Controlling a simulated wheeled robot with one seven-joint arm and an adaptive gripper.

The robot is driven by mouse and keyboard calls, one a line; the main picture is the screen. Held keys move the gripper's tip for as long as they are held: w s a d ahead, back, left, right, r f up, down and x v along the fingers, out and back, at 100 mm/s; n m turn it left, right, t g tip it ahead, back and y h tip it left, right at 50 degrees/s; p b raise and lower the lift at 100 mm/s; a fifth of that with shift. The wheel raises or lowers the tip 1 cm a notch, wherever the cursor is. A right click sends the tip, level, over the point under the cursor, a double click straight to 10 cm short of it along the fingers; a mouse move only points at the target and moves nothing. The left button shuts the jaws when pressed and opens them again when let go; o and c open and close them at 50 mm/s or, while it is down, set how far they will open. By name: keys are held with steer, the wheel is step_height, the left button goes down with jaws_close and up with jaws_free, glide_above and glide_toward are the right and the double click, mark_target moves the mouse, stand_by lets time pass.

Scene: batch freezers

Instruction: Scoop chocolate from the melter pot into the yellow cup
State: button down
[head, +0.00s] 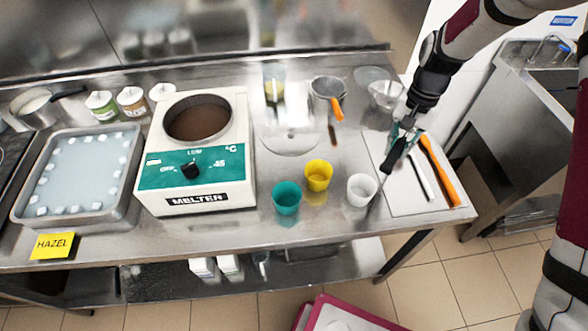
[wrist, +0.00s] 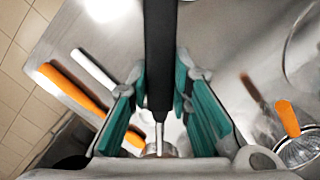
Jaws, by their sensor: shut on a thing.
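The melter (head: 195,170) is a white box with a teal front panel. Its round pot (head: 198,118) holds dark brown chocolate. The yellow cup (head: 319,175) stands upright on the steel table, right of the melter. My gripper (head: 396,140) is above the white board at the right, well right of the yellow cup. It is shut on the black handle (wrist: 160,50) of a tool, with its teal fingers either side of it. A thin metal shaft runs from the handle down to near the white cup. The tool's working end cannot be made out.
A teal cup (head: 287,197) and a white cup (head: 361,189) flank the yellow cup. A sieve (head: 328,90) and glass bowls stand behind. A tray (head: 80,175) is left of the melter.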

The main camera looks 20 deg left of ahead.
steer(key=shift+s+a+r+m+t+p, duration=0.15)
steer(key=shift+s+a+m+p, duration=0.4)
steer(key=shift+s+a, duration=3.2)
steer(key=shift+s+a+r+m+t+p, duration=0.15)
steer(key=shift+s+a+m, duration=0.55)
steer(key=shift+s+a, duration=3.05)
steer(key=shift+s+a+r+m+t+p, duration=0.15)
steer(key=shift+s+a+m+p, duration=0.4)
steer(key=shift+s+a, duration=3.15)
steer(key=w+d+r+g+y+b, duration=0.4)
steer(key=w+r+g+y+b, duration=0.2)
steer(key=w+r+g+b, duration=0.3)
steer(key=shift+w+d+r+g+y, duration=0.4)
steer(key=shift+w+r+g, duration=0.35)
steer(key=shift+g, duration=0.6)
